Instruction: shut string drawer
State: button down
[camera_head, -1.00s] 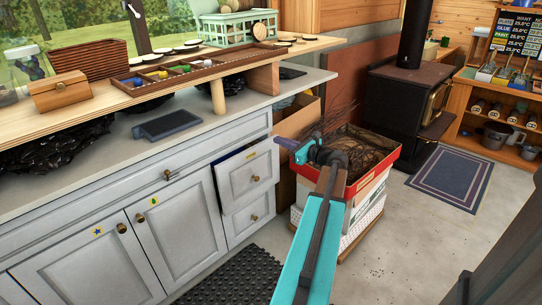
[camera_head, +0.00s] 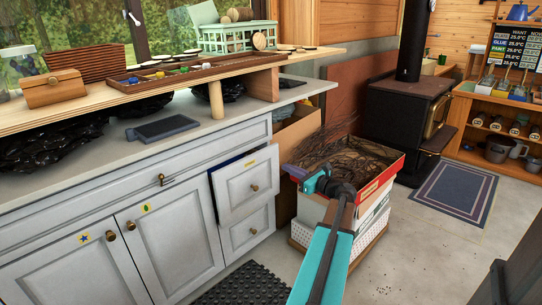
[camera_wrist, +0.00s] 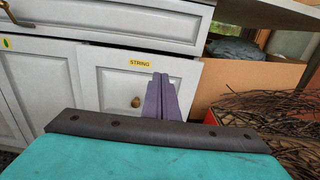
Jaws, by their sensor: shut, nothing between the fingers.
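The string drawer (camera_head: 238,190) is the upper of two small grey drawers at the right end of the cabinet. It stands partly open, its front jutting forward with a dark blue gap along its left side. In the wrist view, the drawer front (camera_wrist: 110,88) shows a yellow STRING label and a round brass knob (camera_wrist: 136,101). My gripper (camera_head: 287,169) is shut and empty, to the right of the drawer front in the head view. In the wrist view, my purple gripper fingers (camera_wrist: 160,92) overlap the drawer's right part; I cannot tell whether they touch it.
A red-rimmed box of twigs (camera_head: 372,158) stands on white boxes just right of my gripper. A cardboard box (camera_head: 297,128) is behind it. A black mat (camera_head: 245,287) lies before the cabinet.

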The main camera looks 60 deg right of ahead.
jog(key=shift+w, duration=0.15)
jog(key=b, duration=0.4)
send_near(259, 154)
jog(key=x, duration=0.5)
jog(key=shift+f, duration=0.15)
jog(key=shift+w+d+b, duration=0.1)
jog(key=shift+w+b, duration=0.3)
jog(key=shift+w, duration=0.25)
